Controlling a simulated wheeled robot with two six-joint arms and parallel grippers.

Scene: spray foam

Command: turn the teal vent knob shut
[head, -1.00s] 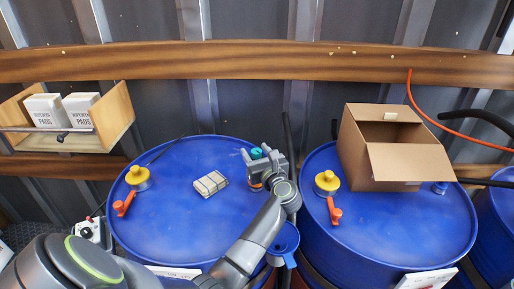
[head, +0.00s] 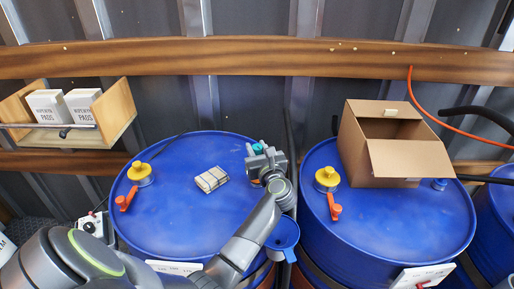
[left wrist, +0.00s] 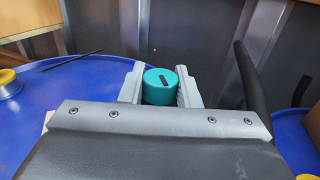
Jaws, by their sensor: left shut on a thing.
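The teal vent knob (head: 258,148) is on top of the left blue drum (head: 175,225), near its right side. It is a round cap with a dark mark on top, clear in the left wrist view (left wrist: 159,86). My left gripper (head: 259,153) is at the knob, with one grey finger on each side of it in the wrist view. The fingers are shut on the knob, and they hide part of it in the head view. The knob's base is hidden. My right gripper is not in view.
A wrapped bundle (head: 211,179), a yellow-capped fitting (head: 139,172) and an orange lever (head: 126,199) are on the left drum. A blue funnel (head: 284,235) hangs between the drums. An open cardboard box (head: 408,160) stands on the right drum (head: 390,225).

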